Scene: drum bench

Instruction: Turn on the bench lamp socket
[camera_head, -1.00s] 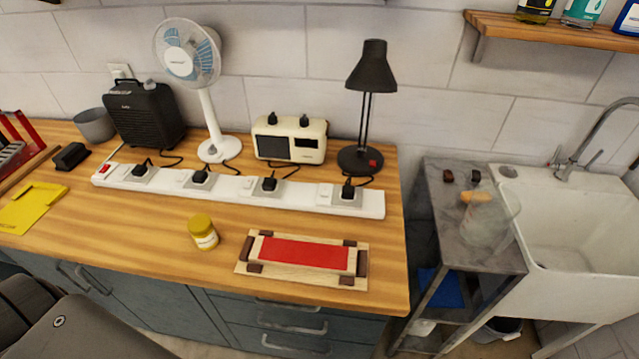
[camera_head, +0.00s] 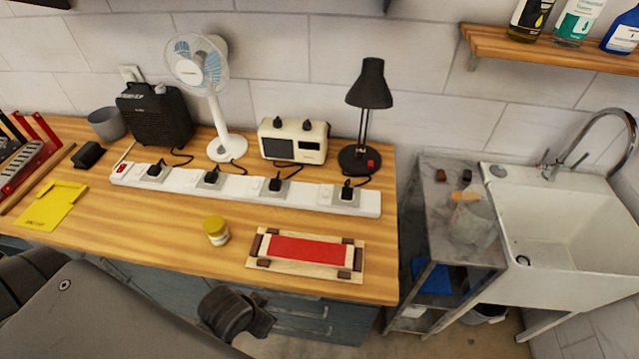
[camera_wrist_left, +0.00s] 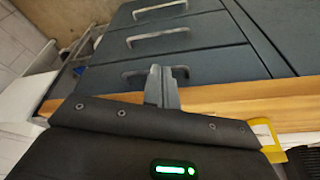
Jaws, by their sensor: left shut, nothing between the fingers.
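A long white power strip (camera_head: 235,187) lies along the bench with several black plugs in its sockets. The black bench lamp (camera_head: 369,95) stands at the strip's right end, with a red switch on its base. The socket nearest the lamp (camera_head: 345,194) holds a black plug, with a white rocker switch (camera_head: 326,192) just left of it. My left gripper (camera_wrist_left: 167,72) shows in the left wrist view, shut and empty, in front of the drawer fronts below the bench edge. It is well away from the strip. My right gripper is not in view.
A yellow-lidded jar (camera_head: 216,231) and a wooden tray with a red panel (camera_head: 257,243) stand in front of the strip. A fan (camera_head: 205,75), black heater (camera_head: 156,115) and cream radio (camera_head: 292,140) stand behind it. A sink (camera_head: 560,225) is at the right.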

